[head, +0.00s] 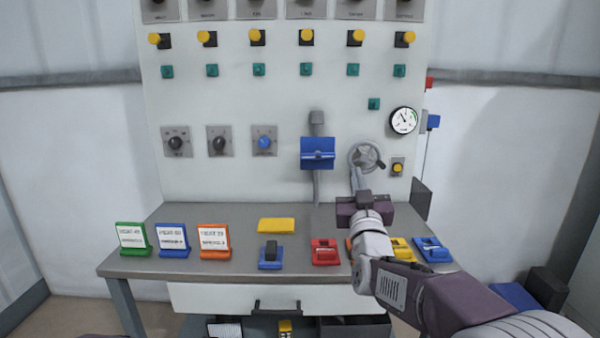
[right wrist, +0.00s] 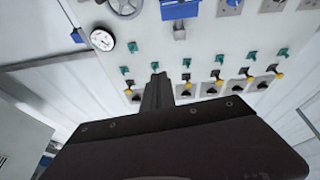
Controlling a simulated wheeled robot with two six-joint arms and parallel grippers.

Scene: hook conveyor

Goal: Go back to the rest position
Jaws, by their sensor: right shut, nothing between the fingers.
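My right gripper (head: 357,180) reaches in from the lower right in the head view, above the grey bench and in front of the panel. Its fingers are shut with nothing between them. They point toward the panel, just below the grey handwheel (head: 366,157); whether they touch it I cannot tell. In the right wrist view the closed fingers (right wrist: 157,92) stand up against the panel, with the dark gripper body filling the bottom. My left gripper is not in view.
The bench (head: 140,268) holds green, blue and orange card stands on the left, a yellow block (head: 276,225), and several coloured holders on the right, one partly hidden by my arm. The panel (head: 230,105) carries knobs, switches, a blue lever part (head: 317,153) and a gauge (head: 403,120).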

